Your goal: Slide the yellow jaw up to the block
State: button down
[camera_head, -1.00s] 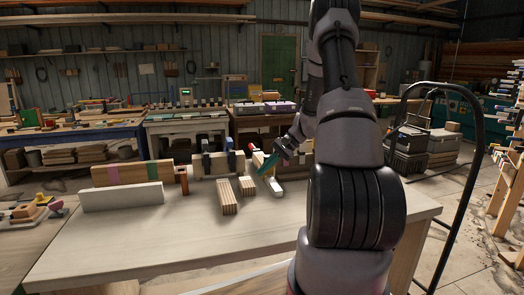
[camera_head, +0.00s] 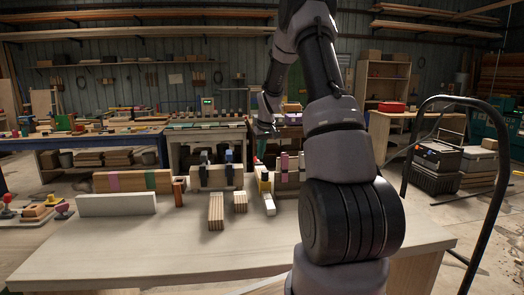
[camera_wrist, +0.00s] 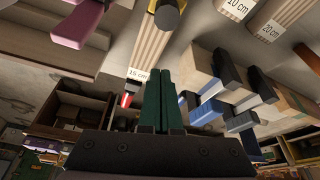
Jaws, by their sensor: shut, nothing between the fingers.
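The yellow jaw (camera_head: 264,184) is in the middle back of the workbench in the head view, behind a white-ended piece. In the wrist view a yellow and black part (camera_wrist: 170,12) shows at the top edge, over a striped wooden block labelled 15 cm (camera_wrist: 152,45). My gripper (camera_head: 260,158) is above and behind the yellow jaw in the head view. Its green fingers (camera_wrist: 160,82) are shut and empty, beside the labelled end of the block in the wrist view. I cannot tell whether the fingers touch anything.
Two striped blocks (camera_head: 216,210) (camera_head: 240,202) lie left of the jaw. Blue and black clamps (camera_head: 229,157) stand behind them; pink clamps (camera_head: 285,163) stand to the right. A white board (camera_head: 116,204) is at left. The bench front (camera_head: 160,252) is clear.

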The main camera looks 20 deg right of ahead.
aim_at(265, 180)
jog(key=x, duration=0.6)
jog(key=shift+s, duration=0.1)
jog(key=s, duration=0.3)
jog(key=shift+d+r, duration=0.1)
jog(key=shift+r, duration=0.3)
jog(key=shift+s+f, duration=0.1)
jog(key=shift+s, duration=0.45)
jog(key=shift+s, duration=0.1)
jog(key=shift+s, duration=0.8)
jog(key=shift+w, duration=0.2)
jog(key=shift+s, duration=0.1)
